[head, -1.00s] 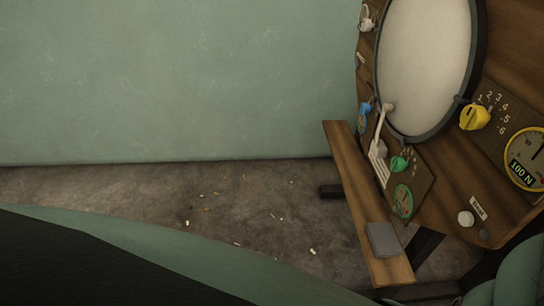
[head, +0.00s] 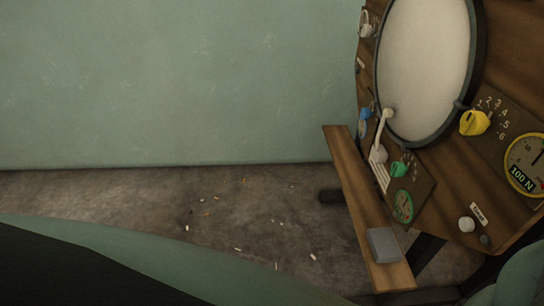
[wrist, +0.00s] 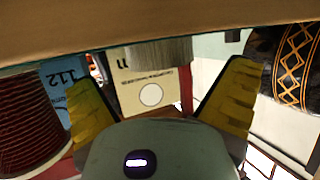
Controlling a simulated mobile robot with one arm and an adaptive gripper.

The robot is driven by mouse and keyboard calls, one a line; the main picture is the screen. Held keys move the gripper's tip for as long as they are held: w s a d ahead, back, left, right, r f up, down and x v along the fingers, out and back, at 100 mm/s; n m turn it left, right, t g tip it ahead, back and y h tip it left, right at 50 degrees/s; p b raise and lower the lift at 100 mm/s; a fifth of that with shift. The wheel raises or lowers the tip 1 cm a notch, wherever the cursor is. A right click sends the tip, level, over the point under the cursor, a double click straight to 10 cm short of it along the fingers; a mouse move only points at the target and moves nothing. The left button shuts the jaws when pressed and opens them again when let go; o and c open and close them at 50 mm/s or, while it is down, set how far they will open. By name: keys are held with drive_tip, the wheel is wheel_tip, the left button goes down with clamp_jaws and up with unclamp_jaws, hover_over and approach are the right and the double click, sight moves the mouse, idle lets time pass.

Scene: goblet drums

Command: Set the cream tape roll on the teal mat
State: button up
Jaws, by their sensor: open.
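My gripper (wrist: 158,78) shows in the wrist view with its two yellow ribbed fingers spread wide. Nothing is held between them. I cannot make out the cream tape roll or the teal mat in either view. Beyond the fingers stands a cream box or card (wrist: 152,78) with a white disc on its face and upside-down print. A grey bristly or ridged thing (wrist: 160,52) hangs over its top edge. The head view does not show my gripper.
In the wrist view, a red-and-black cord spool (wrist: 28,125) and a blue box (wrist: 62,80) stand left; a dark drum with orange zigzags (wrist: 295,60) is upper right. A tan surface (wrist: 150,25) crosses the top. The head view shows a wooden panel (head: 450,190) and littered floor.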

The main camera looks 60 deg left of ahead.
drive_tip(key=v, duration=0.9)
idle(0.4)
